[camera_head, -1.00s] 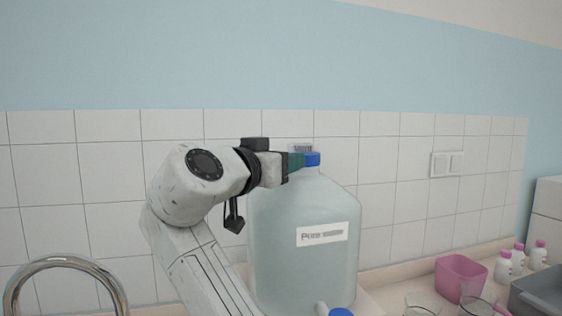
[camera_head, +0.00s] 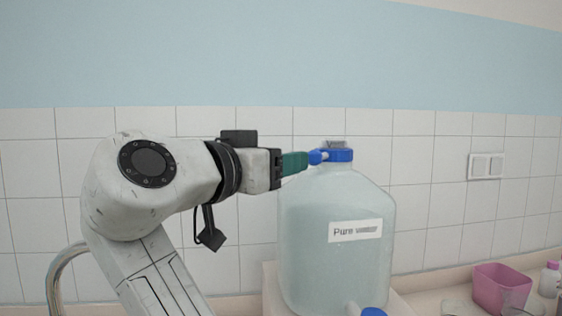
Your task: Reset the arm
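My gripper (camera_head: 300,162) has teal fingers and points right, at the height of the bottle's neck. It is seen from the side, so the gap between its fingers is hidden. A small blue piece with a pale tip (camera_head: 318,156) shows between the fingertips and the bottle's blue cap (camera_head: 341,155). I cannot tell whether it belongs to the cap or is held. My arm is bent, with its large white joint at the left. The big translucent bottle (camera_head: 337,270) stands upright with a label starting "Pure". Another blue part (camera_head: 373,312) shows low on its front, by a pale spout.
A pink container (camera_head: 502,288) and a white bottle with a pink cap (camera_head: 550,280) stand on the counter at the right. Clear glassware is partly cut off at the bottom. A metal tap (camera_head: 62,275) curves behind my arm at the left. A tiled wall stands behind.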

